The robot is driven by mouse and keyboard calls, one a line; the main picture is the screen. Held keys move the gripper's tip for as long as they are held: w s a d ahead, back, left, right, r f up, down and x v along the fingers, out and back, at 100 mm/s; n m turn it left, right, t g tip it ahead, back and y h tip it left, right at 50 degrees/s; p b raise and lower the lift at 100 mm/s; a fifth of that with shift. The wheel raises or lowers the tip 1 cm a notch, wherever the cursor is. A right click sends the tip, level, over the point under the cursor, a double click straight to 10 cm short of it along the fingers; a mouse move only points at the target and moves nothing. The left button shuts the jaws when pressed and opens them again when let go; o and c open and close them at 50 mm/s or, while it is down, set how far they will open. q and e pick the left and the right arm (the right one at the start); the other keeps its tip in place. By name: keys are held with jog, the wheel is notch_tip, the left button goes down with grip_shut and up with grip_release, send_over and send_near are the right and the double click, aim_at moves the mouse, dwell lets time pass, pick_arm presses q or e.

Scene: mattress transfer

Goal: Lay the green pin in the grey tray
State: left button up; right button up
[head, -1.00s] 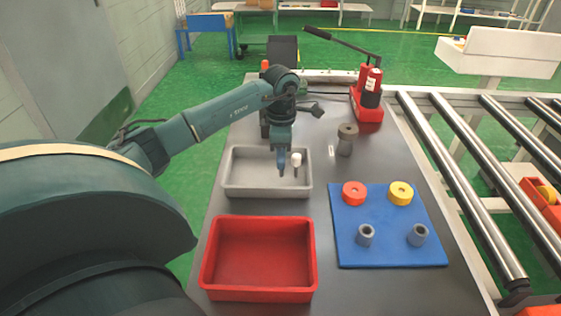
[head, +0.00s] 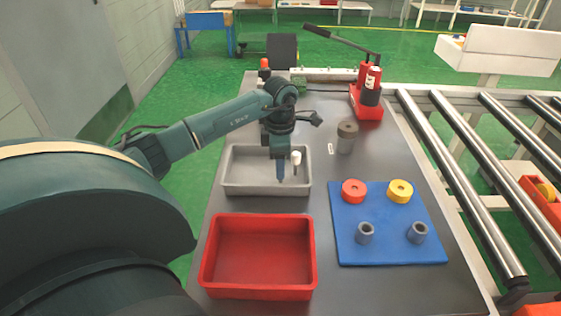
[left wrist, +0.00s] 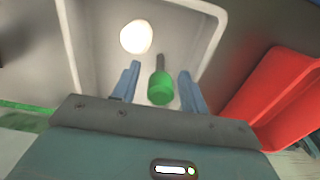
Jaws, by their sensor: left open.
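The grey tray (head: 233,183) lies on the dark table behind the red bin. My left gripper (head: 280,178) points down into it, and its jaws are open. In the left wrist view the green pin (left wrist: 160,90) shows between the two spread blue fingers (left wrist: 158,80), with a gap on each side. Its round green head faces the camera and its darker shank points away. I cannot tell whether it touches the tray floor (left wrist: 100,20). In the head view the green pin is hidden behind the gripper. My right gripper is not in view.
A white-headed pin (head: 296,157) stands in the tray beside my left gripper. The red bin (head: 207,262) is in front. A blue mat (head: 390,225) with rings and grey sleeves lies at right. A dark grey cylinder (head: 346,140) and red jack (head: 367,100) stand behind.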

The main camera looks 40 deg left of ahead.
pick_arm(q)
notch_tip(320, 180, up, 12)
jog(key=shift+r, duration=0.15)
dwell(0.3)
jog(key=shift+s+d, duration=0.1)
dwell(0.5)
